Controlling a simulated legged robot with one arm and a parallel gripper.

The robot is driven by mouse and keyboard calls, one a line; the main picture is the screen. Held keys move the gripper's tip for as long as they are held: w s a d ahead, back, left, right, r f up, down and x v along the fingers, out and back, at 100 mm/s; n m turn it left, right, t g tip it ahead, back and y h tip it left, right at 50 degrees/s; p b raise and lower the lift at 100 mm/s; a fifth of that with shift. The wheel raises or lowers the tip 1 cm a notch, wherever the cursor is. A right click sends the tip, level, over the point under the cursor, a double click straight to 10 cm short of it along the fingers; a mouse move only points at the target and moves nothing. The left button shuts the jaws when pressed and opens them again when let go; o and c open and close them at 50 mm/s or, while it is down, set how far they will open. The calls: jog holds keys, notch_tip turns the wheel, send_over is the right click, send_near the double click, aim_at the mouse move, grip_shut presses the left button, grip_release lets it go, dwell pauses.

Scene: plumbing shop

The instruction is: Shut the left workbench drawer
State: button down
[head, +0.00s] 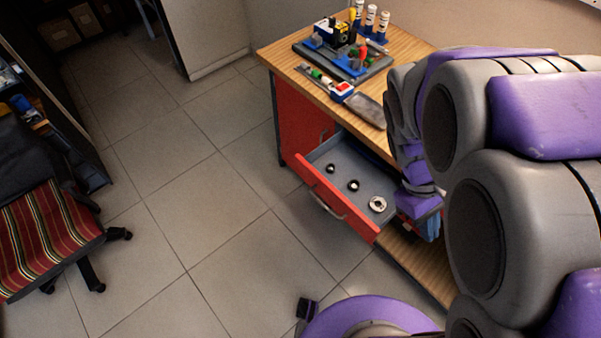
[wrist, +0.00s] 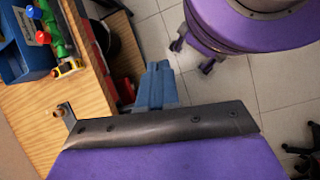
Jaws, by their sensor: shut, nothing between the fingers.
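The workbench (head: 420,52) has a wooden top and red sides. Its drawer (head: 359,218) stands pulled out, with a red front, a curved metal handle and a grey inside. Two small dark round parts and a larger metal ring lie in the drawer. My gripper (head: 432,228) is to the right of the drawer, below the bench top, partly hidden by my purple and grey arm. I cannot tell if it touches the drawer's side. In the wrist view my blue fingers (wrist: 160,80) are together and empty, pointing toward the floor area.
Tools, a small vise and white bottles (head: 370,20) stand on the bench top. A low wooden shelf (head: 420,268) lies below the drawer. A wheeled chair (head: 45,235) with a striped seat is at left. The tiled floor between is clear.

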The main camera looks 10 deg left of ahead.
jog(key=w+a+f+n+t+h, duration=0.1)
jog(key=w+a+f+n+h, duration=0.15)
jog(key=w+n, duration=0.3)
jog(key=w+a+f+n+t+h, duration=0.1)
jog(key=w+a+f+n+h, duration=0.15)
jog(key=w+n, duration=0.35)
jog(key=w+a+f+n+t+h+p, duration=0.1)
jog(key=w+a+f+n+t+h, duration=0.25)
jog(key=w+a+f+n, duration=0.4)
jog(key=a+f+n+t+y+p, duration=0.1)
jog(key=a+f+n+t, duration=0.2)
jog(key=a+f+n, duration=0.4)
jog(key=a+f+n+t+y, duration=0.1)
jog(key=a+f+n+t, duration=0.2)
jog(key=a, duration=0.7)
jog(key=n+t+y, duration=0.3)
jog(key=n+t, duration=0.1)
jog(key=n, duration=0.5)
send_near(306, 176)
jog(key=shift+g, duration=0.35)
jog(key=b+x, duration=0.1)
jog(key=x, duration=0.1)
jog(key=b+x, duration=0.1)
jog(key=x, duration=0.2)
jog(key=shift+w+a+f, duration=0.15)
jog(key=shift+w+f, duration=0.05)
jog(key=shift+w, duration=0.1)
jog(key=shift+w+d+h, duration=0.25)
jog(key=shift+w+d, duration=0.15)
jog(key=shift+w, duration=0.1)
